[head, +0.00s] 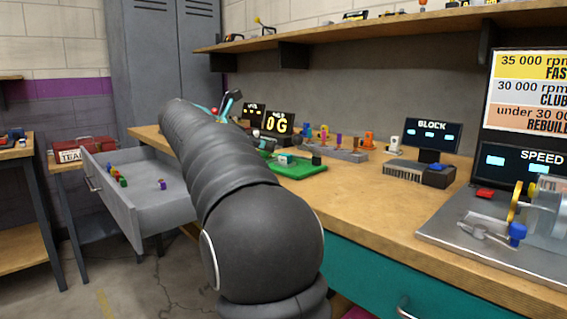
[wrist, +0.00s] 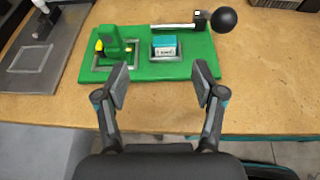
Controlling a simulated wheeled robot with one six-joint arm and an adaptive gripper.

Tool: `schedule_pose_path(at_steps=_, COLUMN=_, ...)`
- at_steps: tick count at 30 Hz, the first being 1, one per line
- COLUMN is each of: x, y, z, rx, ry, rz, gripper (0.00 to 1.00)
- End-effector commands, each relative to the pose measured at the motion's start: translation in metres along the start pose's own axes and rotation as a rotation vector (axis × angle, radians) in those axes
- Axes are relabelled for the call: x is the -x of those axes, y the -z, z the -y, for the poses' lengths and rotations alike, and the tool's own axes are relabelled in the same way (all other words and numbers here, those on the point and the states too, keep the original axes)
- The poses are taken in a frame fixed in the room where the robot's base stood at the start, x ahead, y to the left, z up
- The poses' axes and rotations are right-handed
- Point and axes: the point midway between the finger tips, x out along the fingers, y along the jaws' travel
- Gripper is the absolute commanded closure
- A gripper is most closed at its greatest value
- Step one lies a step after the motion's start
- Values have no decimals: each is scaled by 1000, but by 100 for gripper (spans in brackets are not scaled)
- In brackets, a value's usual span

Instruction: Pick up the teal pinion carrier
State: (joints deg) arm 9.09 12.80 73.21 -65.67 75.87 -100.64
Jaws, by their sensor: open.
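The teal pinion carrier (wrist: 164,46) is a small block with a teal top and a pale, marked front face. It sits in a square metal-rimmed recess on the green fixture board (wrist: 190,68). It also shows in the head view (head: 286,159), on the green board (head: 303,171) near the bench edge. My gripper (wrist: 161,82) is open and empty in the wrist view. Its two fingers are spread on either side of the carrier's line, nearer the camera than the carrier, and apart from it. In the head view my arm hides much of the area around the gripper.
A green upright post (wrist: 115,42) stands left of the carrier on the board. A rod with a black ball knob (wrist: 223,19) lies behind and right. A grey plate (wrist: 38,58) is at left. An open drawer (head: 137,190) with small coloured parts juts out left of the bench.

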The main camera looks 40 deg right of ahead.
Motion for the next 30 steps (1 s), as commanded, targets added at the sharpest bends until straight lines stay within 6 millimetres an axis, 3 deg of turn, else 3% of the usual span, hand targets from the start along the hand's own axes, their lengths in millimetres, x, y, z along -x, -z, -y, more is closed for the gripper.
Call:
schedule_pose_path(at_steps=6, x=-35, y=1, z=1, rx=-1, ry=1, rz=-1, gripper=31)
schedule_pose_path(at_steps=16, x=-54, y=2, z=3, rx=-1, ry=0, rz=-1, gripper=31)
schedule_pose_path(at_steps=25, x=-93, y=6, z=9, rx=-3, ry=1, rz=-1, gripper=31)
schedule_pose_path(at_steps=30, x=-98, y=5, z=8, rx=-3, ry=-2, rz=-1, gripper=31)
